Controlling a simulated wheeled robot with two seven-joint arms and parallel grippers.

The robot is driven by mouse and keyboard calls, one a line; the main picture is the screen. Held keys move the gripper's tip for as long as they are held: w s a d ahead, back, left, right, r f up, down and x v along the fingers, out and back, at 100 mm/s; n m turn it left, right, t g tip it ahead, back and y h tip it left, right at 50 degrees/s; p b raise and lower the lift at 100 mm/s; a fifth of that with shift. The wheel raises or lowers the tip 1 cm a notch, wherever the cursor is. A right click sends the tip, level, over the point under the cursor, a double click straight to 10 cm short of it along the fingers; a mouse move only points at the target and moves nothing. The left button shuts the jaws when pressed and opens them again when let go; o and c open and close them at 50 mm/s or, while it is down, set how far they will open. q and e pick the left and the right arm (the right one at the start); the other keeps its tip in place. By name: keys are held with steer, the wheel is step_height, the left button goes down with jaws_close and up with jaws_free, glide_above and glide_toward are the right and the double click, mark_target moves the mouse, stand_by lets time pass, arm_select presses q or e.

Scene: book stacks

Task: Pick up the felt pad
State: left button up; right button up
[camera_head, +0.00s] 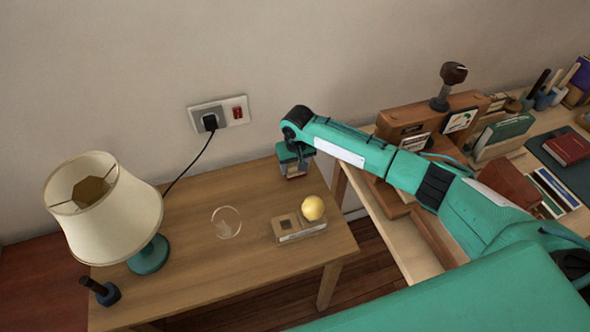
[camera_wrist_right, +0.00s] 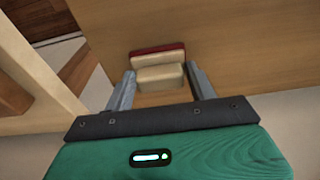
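In the right wrist view, a small cream block with a dark red strip along its far edge, likely the felt pad (camera_wrist_right: 158,60), lies on the wooden table top. My right gripper (camera_wrist_right: 160,72) is open, with one grey finger on each side of the pad and gaps between. I cannot tell how far above the table the fingertips are. In the head view my right gripper (camera_head: 293,168) points down at the small table's back right corner and hides the pad. My left gripper is not in view.
The small table (camera_head: 190,270) also holds a lamp (camera_head: 105,210), a clear round glass item (camera_head: 226,222) and a box (camera_head: 298,229) with a yellow ball (camera_head: 313,208). A desk with books (camera_head: 568,148) and wooden organisers stands to the right. A wall socket (camera_head: 220,113) is behind.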

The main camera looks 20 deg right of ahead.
steer(key=c, duration=0.4)
